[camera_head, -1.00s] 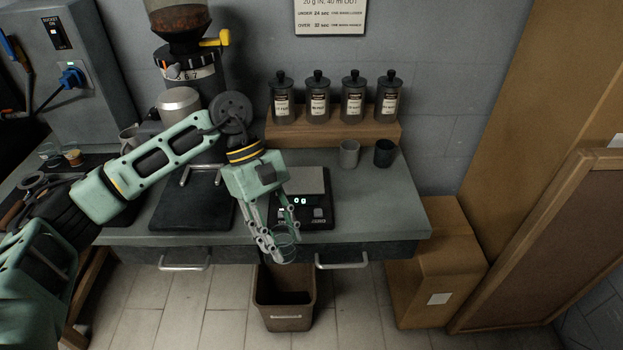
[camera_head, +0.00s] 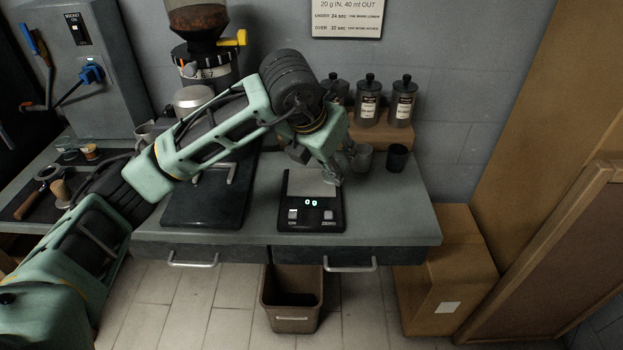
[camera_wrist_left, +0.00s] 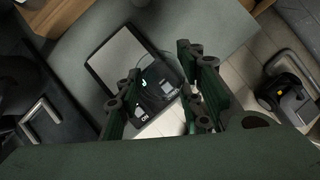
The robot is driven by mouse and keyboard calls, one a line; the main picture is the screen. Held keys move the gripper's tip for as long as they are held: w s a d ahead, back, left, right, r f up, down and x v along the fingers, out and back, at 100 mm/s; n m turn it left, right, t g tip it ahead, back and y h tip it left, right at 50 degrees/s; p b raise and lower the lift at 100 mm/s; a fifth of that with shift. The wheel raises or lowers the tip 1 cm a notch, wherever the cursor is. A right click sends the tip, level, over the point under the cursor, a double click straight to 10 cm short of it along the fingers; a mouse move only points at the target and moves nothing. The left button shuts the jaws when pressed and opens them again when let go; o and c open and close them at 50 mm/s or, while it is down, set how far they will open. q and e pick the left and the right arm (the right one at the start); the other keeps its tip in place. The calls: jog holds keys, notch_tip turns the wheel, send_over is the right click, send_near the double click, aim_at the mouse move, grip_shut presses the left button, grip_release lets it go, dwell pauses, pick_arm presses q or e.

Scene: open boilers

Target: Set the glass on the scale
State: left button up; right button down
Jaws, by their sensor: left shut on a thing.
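The scale (camera_head: 313,226) is a black box with a pale metal plate, lying on the counter; its display reads 0 g. It also shows below my gripper in the left wrist view (camera_wrist_left: 105,62). My left gripper (camera_head: 334,179) is shut on the clear glass and points down over the back right part of the scale's plate. The glass is nearly invisible in the head view; its faint rim (camera_wrist_left: 152,75) shows between my fingers in the left wrist view. I cannot tell the height of the glass above the plate. My right gripper is not in view.
A grey cup (camera_head: 362,157) and a dark cup (camera_head: 397,157) stand close behind and right of my gripper. Lidded jars (camera_head: 403,103) stand on a wooden shelf (camera_head: 398,133). A grinder (camera_head: 207,72) is at left. An open bin (camera_head: 291,318) stands below the counter's front edge.

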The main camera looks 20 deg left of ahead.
pick_arm(q)
jog(key=p, duration=0.2)
send_over(309, 183)
notch_tip(309, 183, down, 7)
jog(key=shift+d+r, duration=0.1)
notch_tip(309, 183, down, 4)
jog(key=shift+r+p, duration=0.15)
jog(key=shift+p, duration=0.4)
jog(key=shift+f, duration=0.2)
jog(key=shift+f, duration=0.1)
jog(key=o, duration=1.2)
